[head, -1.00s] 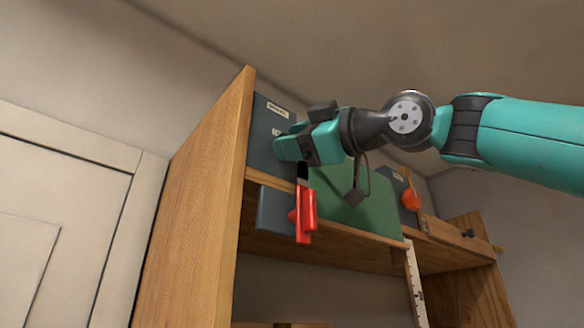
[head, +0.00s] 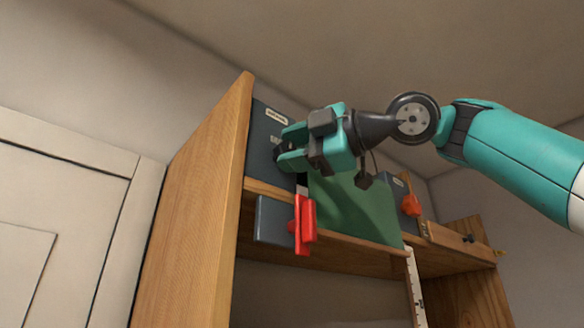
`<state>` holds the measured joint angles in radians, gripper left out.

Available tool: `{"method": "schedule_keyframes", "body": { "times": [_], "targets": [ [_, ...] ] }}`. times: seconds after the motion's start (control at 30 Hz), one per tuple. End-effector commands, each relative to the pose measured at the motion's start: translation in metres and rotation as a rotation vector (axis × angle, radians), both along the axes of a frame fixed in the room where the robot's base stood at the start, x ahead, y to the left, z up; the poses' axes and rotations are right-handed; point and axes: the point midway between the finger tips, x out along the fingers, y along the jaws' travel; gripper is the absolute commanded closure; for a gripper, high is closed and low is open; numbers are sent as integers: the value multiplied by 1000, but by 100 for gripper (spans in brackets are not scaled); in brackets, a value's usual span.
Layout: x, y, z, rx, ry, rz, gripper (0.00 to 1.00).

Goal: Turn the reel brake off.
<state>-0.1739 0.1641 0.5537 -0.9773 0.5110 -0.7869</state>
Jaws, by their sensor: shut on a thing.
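I cannot tell this part's shape or setting, nor read the labels. A red lever-like piece (head: 304,222) hangs upright at the shelf edge below the gripper, apart from it. It sits against a smaller blue-grey block (head: 272,221). No label seen clearly names the reel brake.
A green panel (head: 350,208) stands on the shelf (head: 345,248) below and behind my gripper. Farther right are another grey box (head: 398,190), an orange-red knob (head: 410,205) and a wooden block (head: 455,238). The wooden side panel (head: 195,210) rises close on the left.

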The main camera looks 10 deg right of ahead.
Motion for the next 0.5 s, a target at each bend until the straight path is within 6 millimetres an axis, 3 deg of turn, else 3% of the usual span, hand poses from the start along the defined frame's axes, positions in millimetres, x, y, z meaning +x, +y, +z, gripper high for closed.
{"method": "schedule_keyframes", "body": {
  "times": [0.33, 0.37, 0.43, 0.5],
  "targets": [
    [0, 1, -2, -6, 3, 4, 80],
    [0, 1, -2, -6, 3, 4, 49],
    [0, 1, -2, -5, 2, 4, 33],
    [0, 1, -2, -5, 2, 2, 33]
  ]
}}
